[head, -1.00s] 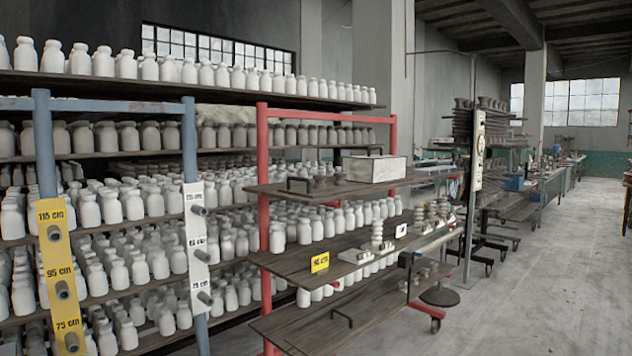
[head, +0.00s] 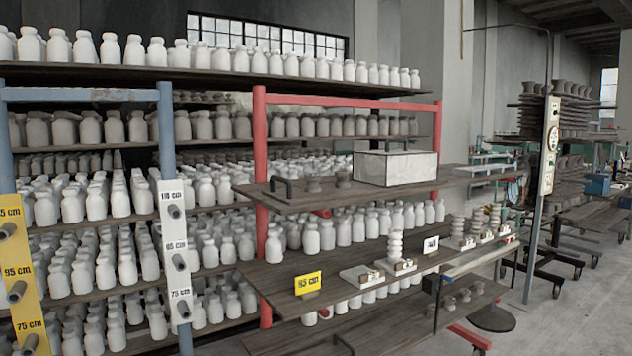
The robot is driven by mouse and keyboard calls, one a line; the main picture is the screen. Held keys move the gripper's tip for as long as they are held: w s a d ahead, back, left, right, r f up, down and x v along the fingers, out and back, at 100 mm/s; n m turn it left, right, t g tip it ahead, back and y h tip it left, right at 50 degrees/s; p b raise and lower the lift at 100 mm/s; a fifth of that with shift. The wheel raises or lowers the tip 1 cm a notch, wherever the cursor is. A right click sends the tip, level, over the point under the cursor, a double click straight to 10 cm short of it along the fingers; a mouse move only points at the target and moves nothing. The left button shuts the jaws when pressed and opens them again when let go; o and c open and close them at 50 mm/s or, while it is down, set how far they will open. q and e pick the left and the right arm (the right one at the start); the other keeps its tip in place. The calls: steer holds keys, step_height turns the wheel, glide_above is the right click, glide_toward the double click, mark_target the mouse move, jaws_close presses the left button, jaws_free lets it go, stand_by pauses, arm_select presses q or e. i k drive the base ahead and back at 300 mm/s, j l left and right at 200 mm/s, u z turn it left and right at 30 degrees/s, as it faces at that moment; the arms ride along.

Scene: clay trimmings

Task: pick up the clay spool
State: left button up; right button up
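Two small dark spool-shaped clay pieces stand on the upper board (head: 400,189) of the red-framed rack, one at the left (head: 314,184) and one at the right (head: 343,179), just left of a pale box (head: 396,168). Several similar grey-brown pieces (head: 464,295) sit on the low board. A white ribbed stack (head: 395,250) stands on the middle board, with several more ribbed stacks (head: 477,222) to its right. I cannot tell which one is the clay spool. Neither of my grippers is in view.
Blue-framed shelves of white jars (head: 95,200) fill the left. Open grey floor (head: 560,325) lies at the lower right.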

mark_target(313, 186)
steer(key=i+l+u, duration=0.1)
steer(key=l, duration=0.3)
steer(key=i+l+u, duration=0.1)
steer(key=i+l, duration=0.15)
steer(key=l, duration=0.2)
steer(key=i+l+u, duration=0.1)
steer(key=l, duration=0.35)
steer(key=i+l+u, duration=0.1)
steer(key=l, duration=0.35)
steer(key=i+l+u, duration=0.1)
steer(key=l, duration=0.35)
